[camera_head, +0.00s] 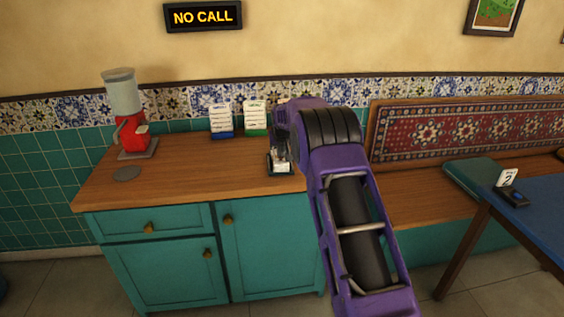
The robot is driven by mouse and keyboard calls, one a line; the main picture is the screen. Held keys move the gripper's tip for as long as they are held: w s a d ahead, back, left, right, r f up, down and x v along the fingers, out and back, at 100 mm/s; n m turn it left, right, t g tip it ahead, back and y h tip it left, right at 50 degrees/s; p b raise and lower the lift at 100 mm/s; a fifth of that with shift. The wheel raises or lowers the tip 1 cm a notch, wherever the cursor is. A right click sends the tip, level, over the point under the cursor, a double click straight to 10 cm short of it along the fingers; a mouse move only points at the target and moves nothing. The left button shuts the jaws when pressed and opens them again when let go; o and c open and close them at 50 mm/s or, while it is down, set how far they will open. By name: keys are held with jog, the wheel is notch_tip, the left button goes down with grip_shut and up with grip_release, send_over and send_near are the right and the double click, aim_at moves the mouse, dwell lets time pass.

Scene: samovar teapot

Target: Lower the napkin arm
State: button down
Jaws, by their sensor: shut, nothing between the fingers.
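A small dark holder with white in it, which looks like the napkin holder (272,171), stands near the right end of the wooden counter. My purple arm reaches over the counter from the lower right. My gripper (280,158), small and grey, is shut and empty, pointing down right over the holder. It covers much of the holder, so the napkin arm and its position cannot be made out. I cannot tell whether the fingers touch it.
Two cards (221,119) (256,117) stand at the back wall. The counter's middle (195,170) is clear. A bench (425,205) and blue table (530,220) are right.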

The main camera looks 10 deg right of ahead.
jog(key=s, duration=0.9)
jog(key=shift+a+f+b, duration=0.3)
jog(key=shift+s, duration=0.1)
